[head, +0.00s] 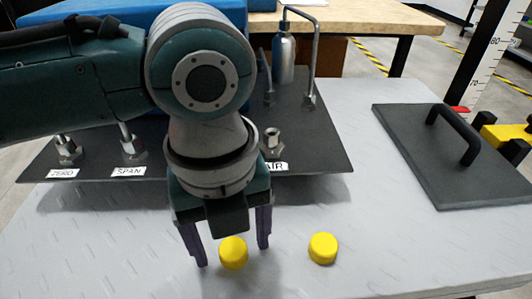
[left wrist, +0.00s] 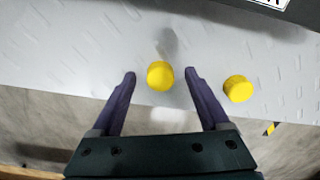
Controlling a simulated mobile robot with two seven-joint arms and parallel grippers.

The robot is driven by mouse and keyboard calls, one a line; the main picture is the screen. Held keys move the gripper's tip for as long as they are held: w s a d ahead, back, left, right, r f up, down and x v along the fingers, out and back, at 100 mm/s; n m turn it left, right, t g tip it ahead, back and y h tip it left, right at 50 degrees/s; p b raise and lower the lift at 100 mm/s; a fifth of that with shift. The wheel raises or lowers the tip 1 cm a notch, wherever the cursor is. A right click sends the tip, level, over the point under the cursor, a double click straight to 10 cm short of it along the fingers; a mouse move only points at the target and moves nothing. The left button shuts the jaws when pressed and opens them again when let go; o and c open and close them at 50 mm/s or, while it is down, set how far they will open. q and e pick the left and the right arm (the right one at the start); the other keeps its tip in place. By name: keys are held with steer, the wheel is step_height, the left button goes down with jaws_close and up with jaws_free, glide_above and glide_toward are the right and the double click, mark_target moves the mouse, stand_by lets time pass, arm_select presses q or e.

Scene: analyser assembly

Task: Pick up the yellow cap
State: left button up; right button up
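Two yellow caps are on the grey table. One yellow cap (head: 233,253) is between the spread fingers of my left gripper (head: 228,250) in the head view. The other yellow cap (head: 323,248) stands to its right, clear of the gripper. In the left wrist view the first cap (left wrist: 160,76) shows between the fingertips of the left gripper (left wrist: 160,76), with a gap on each side. The second cap (left wrist: 239,89) is outside the right-hand finger there. The left gripper is open and holds nothing. My right gripper is not in view.
A dark panel (head: 310,150) with metal fittings and labels ZERO, SPAN and a partly hidden AIR lies behind the gripper. A dark plate with a handle (head: 455,160) lies at the right. The grey table (head: 380,240) is clear right of the caps.

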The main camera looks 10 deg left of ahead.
arm_select(q)
jaws_close()
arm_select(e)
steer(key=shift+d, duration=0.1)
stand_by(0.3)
arm_select(q)
steer(key=shift+r, duration=0.1)
